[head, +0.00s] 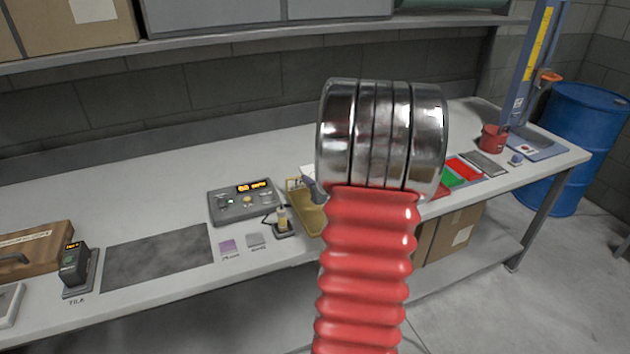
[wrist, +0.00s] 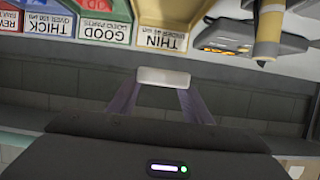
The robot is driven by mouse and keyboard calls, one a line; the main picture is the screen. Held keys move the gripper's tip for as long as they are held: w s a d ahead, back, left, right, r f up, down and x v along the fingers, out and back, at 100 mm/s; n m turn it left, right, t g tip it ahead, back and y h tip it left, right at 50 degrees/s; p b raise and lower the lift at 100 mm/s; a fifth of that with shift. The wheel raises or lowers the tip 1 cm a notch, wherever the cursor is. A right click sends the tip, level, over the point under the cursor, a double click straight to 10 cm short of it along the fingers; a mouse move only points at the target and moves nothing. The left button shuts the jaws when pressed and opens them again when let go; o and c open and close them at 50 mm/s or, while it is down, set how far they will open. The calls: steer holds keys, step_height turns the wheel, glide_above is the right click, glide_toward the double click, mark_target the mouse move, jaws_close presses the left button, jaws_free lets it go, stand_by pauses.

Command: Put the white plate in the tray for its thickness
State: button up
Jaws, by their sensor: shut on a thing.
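The white plate (wrist: 163,77) is between the two purple fingers of my gripper (wrist: 163,84) in the wrist view, which shows the bench upside down. The gripper is shut on it. Labelled trays line the top of that view: a yellow-brown tray marked THIN (wrist: 165,10), a green one marked GOOD (wrist: 104,5), then one whose card reads THICK (wrist: 48,24). Only parts of the trays show. In the head view, the yellow tray (head: 309,219) stands beside the probe; my red ribbed arm hides most of the others and the plate.
A grey control box (head: 241,201) with lit orange digits and a gauge probe (head: 282,222) stand left of the trays. A dark mat (head: 155,257) and a small device (head: 75,268) lie further left. A red cup (head: 493,138) is at right. A shelf (head: 250,37) runs above.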

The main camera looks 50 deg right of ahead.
steer(key=shift+f, duration=5.4)
steer(key=shift+s, duration=0.2)
steer(key=shift+f, duration=0.5)
steer(key=o, duration=1.2)
steer(key=shift+a, duration=0.1)
steer(key=shift+o, duration=0.2)
steer(key=shift+s, duration=0.15)
steer(key=v, duration=1.3)
steer(key=shift+s+a, duration=0.15)
